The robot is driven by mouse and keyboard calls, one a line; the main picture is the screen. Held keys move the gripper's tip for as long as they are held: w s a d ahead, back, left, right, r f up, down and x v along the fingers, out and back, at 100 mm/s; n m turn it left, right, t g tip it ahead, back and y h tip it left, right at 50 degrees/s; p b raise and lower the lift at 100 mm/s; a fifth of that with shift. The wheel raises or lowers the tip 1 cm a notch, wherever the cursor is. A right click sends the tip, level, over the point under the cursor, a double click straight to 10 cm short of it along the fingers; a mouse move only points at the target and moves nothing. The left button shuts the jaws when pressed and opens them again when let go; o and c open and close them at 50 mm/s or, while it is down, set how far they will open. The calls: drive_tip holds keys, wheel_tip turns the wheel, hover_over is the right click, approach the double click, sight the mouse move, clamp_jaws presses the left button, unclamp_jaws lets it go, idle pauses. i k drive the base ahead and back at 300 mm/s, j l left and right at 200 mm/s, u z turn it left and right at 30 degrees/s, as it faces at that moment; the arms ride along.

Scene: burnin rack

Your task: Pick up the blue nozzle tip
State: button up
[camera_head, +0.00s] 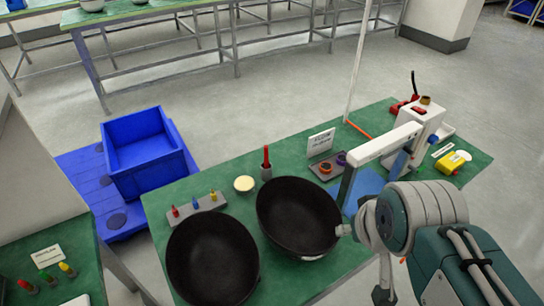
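A small grey holder (214,205) stands on the green bench behind the left black pan. Several small coloured nozzle tips stand in it: a red one (175,211) at the left, a yellow one (213,195) at the right, and a small blue-looking one (195,203) between them. The middle one is too small for me to be sure of its shape. My arm is at the lower right, beside the right pan and well apart from the holder. I cannot make out my gripper's fingers.
Two black pans, left (212,262) and right (298,216), fill the bench front. A red-tipped tool in a cup (266,165), a cream disc (244,183), a sign (321,141) and a white machine (415,120) stand behind. A blue crate (150,173) is left of the bench.

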sight(195, 203)
drive_tip(key=k+l+u, duration=0.1)
drive_tip(key=l, duration=0.15)
drive_tip(key=k+l+u, duration=0.15)
drive_tip(key=l, duration=0.15)
drive_tip(key=i+u, duration=0.1)
drive_tip(key=u, duration=0.35)
drive_tip(key=i+j+u, duration=0.1)
drive_tip(key=u, duration=0.35)
drive_tip(key=i+j+u, duration=0.15)
drive_tip(key=i+j+z, duration=0.25)
drive_tip(key=k+j, duration=0.05)
drive_tip(key=j, duration=0.05)
